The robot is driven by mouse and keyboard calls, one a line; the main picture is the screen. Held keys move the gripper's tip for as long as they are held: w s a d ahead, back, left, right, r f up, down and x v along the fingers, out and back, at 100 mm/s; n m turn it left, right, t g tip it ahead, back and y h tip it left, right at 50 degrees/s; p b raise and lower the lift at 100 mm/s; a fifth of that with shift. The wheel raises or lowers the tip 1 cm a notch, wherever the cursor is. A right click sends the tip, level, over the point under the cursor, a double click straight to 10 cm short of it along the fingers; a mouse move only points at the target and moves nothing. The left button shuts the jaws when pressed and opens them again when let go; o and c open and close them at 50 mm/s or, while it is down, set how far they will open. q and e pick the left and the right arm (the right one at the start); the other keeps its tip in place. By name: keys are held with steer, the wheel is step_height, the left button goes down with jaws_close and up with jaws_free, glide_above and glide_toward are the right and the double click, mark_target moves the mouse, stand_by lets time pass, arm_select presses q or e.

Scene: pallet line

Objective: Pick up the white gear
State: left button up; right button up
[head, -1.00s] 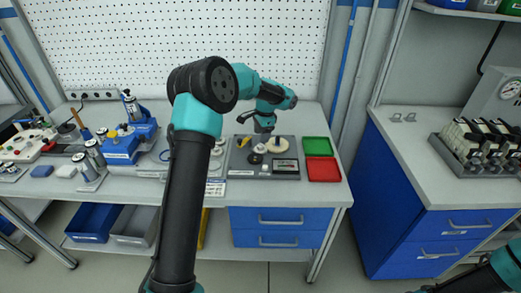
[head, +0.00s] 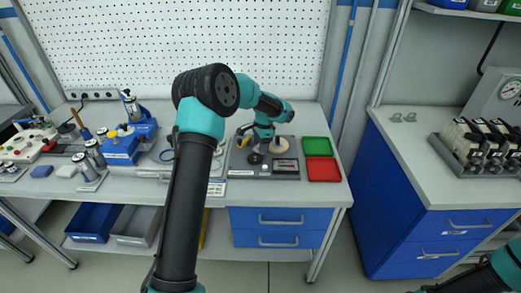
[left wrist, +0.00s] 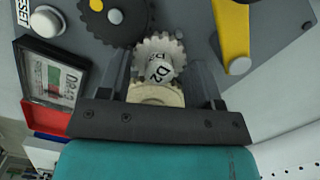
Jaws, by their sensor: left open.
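The white gear (left wrist: 146,48), a toothed pale gear with a hub marked D2, lies on the grey board (left wrist: 275,50) in the left wrist view. My left gripper (left wrist: 160,65) is open, with one finger on each side of the gear and nothing gripped. In the head view my left gripper (head: 265,144) is low over the board and hides most of the white gear. A larger cream gear (left wrist: 155,95) shows just beside the white gear, partly hidden by my gripper's body. Of my right arm, only part shows at the lower right corner.
A dark gear (left wrist: 128,25) lies close to the white gear, and a yellow part (left wrist: 233,38) lies on the other side. A display (left wrist: 52,82) and a white knob (left wrist: 47,22) are nearby. Green (head: 317,147) and red (head: 323,170) trays stand right of the board.

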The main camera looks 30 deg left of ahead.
arm_select(q)
steer(key=c, duration=1)
steer(key=shift+r, duration=0.45)
step_height(320, 180, up, 3)
steer(key=shift+f, duration=0.15)
steer(key=s+d+r, duration=0.1)
steer(key=s+d, duration=0.7)
steer(key=s, duration=0.5)
steer(key=shift+s+d+r, duration=0.2)
steer(key=shift+s, duration=0.15)
